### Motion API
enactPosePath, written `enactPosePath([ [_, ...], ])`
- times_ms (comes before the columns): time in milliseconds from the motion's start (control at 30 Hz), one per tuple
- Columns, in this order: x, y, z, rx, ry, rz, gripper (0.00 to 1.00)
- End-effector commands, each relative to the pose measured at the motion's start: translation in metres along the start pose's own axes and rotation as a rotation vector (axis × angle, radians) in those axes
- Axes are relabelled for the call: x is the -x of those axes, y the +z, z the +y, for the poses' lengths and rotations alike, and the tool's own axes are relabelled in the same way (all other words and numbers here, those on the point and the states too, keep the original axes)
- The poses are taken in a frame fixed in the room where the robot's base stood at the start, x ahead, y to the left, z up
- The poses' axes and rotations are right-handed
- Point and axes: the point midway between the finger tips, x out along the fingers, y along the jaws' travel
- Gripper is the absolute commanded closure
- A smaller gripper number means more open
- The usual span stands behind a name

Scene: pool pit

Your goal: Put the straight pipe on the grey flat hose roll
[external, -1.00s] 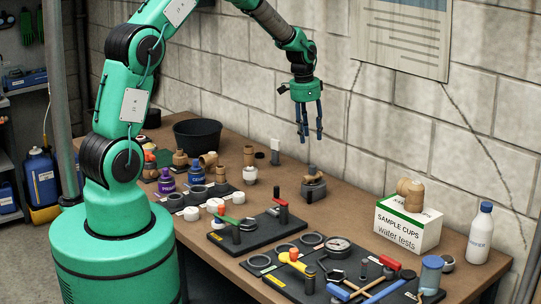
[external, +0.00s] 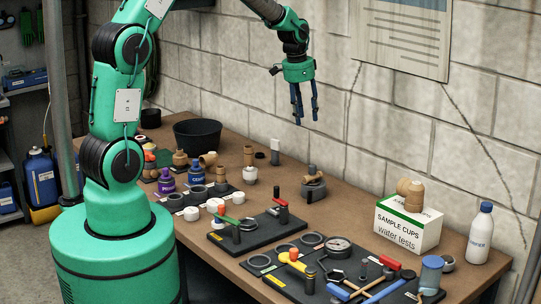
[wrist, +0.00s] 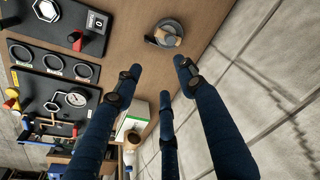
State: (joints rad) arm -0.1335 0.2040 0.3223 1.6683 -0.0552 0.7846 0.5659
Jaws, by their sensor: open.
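The grey flat hose roll (external: 314,190) lies on the bench near the wall, right of centre in the external view. A tan-brown straight pipe (external: 311,171) stands about upright on top of it. In the wrist view the roll (wrist: 171,24) is at the top, with the tan pipe (wrist: 168,39) on it. My gripper (external: 306,119) is open and empty, high above the roll and clear of it and the pipe. Its blue fingers (wrist: 156,82) spread apart in the wrist view with nothing between them.
A sample cups box (external: 406,228) with tan fittings on top and a white bottle (external: 480,233) stand at the right. A black bowl (external: 197,135) and several fittings are at the left. Dark tool boards (external: 258,235) fill the front. The block wall is close behind.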

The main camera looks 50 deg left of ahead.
Motion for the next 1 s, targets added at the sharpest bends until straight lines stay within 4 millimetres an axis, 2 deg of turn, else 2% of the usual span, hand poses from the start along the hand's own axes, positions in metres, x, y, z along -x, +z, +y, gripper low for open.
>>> enactPosePath([
  [33,0.019,0.005,0.008,0.010,-0.007,0.012,0.60],
  [200,0.074,0.027,0.033,0.051,-0.024,0.043,0.60],
  [500,0.154,0.079,0.081,0.126,-0.049,0.101,0.60],
  [700,0.196,0.121,0.112,0.178,-0.063,0.143,0.60],
  [1000,0.239,0.190,0.159,0.253,-0.077,0.205,0.60],
])
